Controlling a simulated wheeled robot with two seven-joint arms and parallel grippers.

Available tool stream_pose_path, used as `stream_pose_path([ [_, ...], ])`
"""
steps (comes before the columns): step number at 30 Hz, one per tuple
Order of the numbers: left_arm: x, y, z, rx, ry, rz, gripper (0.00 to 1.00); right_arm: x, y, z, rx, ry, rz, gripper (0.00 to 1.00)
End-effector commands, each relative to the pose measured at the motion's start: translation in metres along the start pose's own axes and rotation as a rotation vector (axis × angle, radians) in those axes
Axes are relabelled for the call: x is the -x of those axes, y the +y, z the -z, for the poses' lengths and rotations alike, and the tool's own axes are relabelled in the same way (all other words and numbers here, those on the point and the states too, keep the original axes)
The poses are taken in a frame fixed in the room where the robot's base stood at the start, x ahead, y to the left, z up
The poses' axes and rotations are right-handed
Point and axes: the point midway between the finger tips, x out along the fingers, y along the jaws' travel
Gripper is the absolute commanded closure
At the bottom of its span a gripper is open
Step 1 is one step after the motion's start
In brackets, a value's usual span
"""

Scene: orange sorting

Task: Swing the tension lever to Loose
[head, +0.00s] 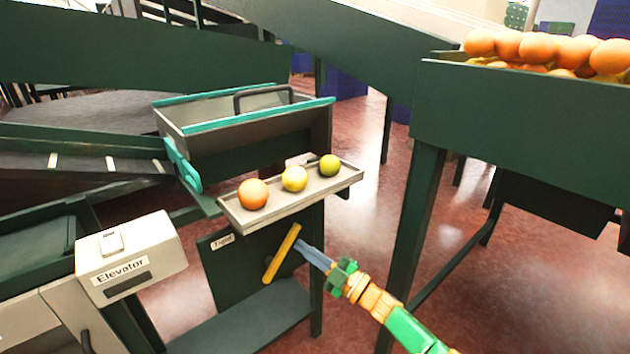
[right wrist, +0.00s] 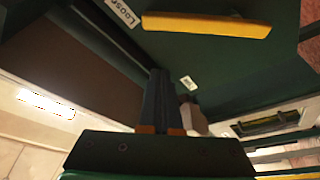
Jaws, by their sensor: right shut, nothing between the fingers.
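The tension lever (head: 281,254) is a yellow bar on a dark green panel (head: 228,262), tilted with its upper end to the right. It also shows in the right wrist view (right wrist: 207,25). A "Tight" label (head: 222,241) is on the panel left of the lever's upper end. A "Loose" label (right wrist: 122,12) shows left of the lever in the right wrist view. My right gripper (head: 300,245) is shut and empty, its fingertips just right of the lever's upper half; I cannot tell whether they touch it. My left gripper is not in view.
A tray (head: 290,205) with three fruits sits above the panel, before a metal bin (head: 245,118). An "Elevator" box (head: 130,262) stands at the left. A green crate (head: 520,110) of oranges stands at the right. Red floor (head: 470,270) shows on the right.

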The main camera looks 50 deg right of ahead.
Motion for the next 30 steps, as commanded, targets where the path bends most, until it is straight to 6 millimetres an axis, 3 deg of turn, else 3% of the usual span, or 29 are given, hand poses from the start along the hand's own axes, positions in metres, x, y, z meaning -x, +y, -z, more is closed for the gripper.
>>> stream_pose_path([
  [6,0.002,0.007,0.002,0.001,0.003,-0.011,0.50,0.030,0.000,0.000,0.001,0.000,0.001,1.00],
  [23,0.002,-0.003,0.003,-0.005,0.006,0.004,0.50,0.035,-0.002,-0.003,-0.005,-0.011,0.002,1.00],
  [26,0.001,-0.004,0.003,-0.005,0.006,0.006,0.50,0.047,-0.033,-0.032,-0.077,-0.144,0.030,1.00],
  [29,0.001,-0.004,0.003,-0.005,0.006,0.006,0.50,0.085,-0.105,-0.081,-0.213,-0.414,0.113,1.00],
  [30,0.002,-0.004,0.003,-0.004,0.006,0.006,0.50,0.106,-0.140,-0.097,-0.268,-0.533,0.160,1.00],
])
